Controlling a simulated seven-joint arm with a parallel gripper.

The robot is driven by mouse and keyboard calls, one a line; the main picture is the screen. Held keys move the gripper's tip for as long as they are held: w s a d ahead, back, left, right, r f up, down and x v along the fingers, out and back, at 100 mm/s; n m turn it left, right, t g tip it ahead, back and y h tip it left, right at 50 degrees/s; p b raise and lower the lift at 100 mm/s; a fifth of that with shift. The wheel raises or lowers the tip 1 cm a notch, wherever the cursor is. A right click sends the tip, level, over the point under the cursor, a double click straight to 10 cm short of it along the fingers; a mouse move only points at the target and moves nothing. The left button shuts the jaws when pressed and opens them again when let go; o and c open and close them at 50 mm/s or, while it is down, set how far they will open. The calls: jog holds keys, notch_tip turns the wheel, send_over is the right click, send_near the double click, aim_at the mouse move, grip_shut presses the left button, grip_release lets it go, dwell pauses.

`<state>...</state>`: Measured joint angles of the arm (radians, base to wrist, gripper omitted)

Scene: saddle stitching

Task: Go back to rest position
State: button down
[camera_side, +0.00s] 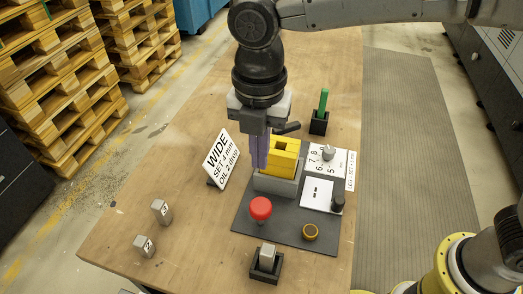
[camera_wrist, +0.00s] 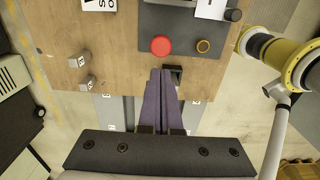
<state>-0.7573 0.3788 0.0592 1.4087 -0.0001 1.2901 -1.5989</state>
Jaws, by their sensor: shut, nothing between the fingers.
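My gripper (camera_side: 259,152) points down over the wooden table, with its two purple fingers together and nothing between them. In the side view the fingers are just left of the yellow block (camera_side: 284,155), which sits in a grey holder (camera_side: 276,185) on the dark base plate (camera_side: 245,218). I cannot tell whether they touch it. In the wrist view the purple fingers (camera_wrist: 162,82) point toward a black holder (camera_wrist: 178,70) near the table edge.
A red button (camera_side: 260,208) and a yellow-ringed button (camera_side: 310,232) are on the plate. A "WIDE" sign (camera_side: 221,157) stands left. Two grey blocks (camera_side: 161,211) (camera_side: 144,245) stand at front left. A black holder with a grey block (camera_side: 267,257) is in front; a green stick (camera_side: 323,101) stands behind.

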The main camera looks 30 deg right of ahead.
jog(key=shift+d, duration=0.1)
jog(key=w+d+r+m+t+y, duration=0.1)
jog(key=w+d+r+m+t, duration=0.15)
jog(key=d+r, duration=0.7)
jog(key=s+d+r+m, duration=0.1)
jog(key=s+d+m, duration=0.2)
jog(key=d, duration=0.3)
jog(key=s+d+r+m, duration=0.1)
jog(key=s+d+m, duration=0.2)
jog(key=d, duration=0.3)
jog(key=s+d+f+m+t, duration=0.1)
jog(key=s+d+f+m, duration=0.4)
jog(key=m, duration=0.4)
jog(key=s+d+f+m+t+h, duration=0.1)
jog(key=s+d+f+m, duration=0.3)
jog(key=s+m, duration=0.4)
jog(key=shift+s+d+f+m+t, duration=0.35)
jog(key=shift+d+m+t, duration=0.2)
jog(key=shift+m, duration=0.2)
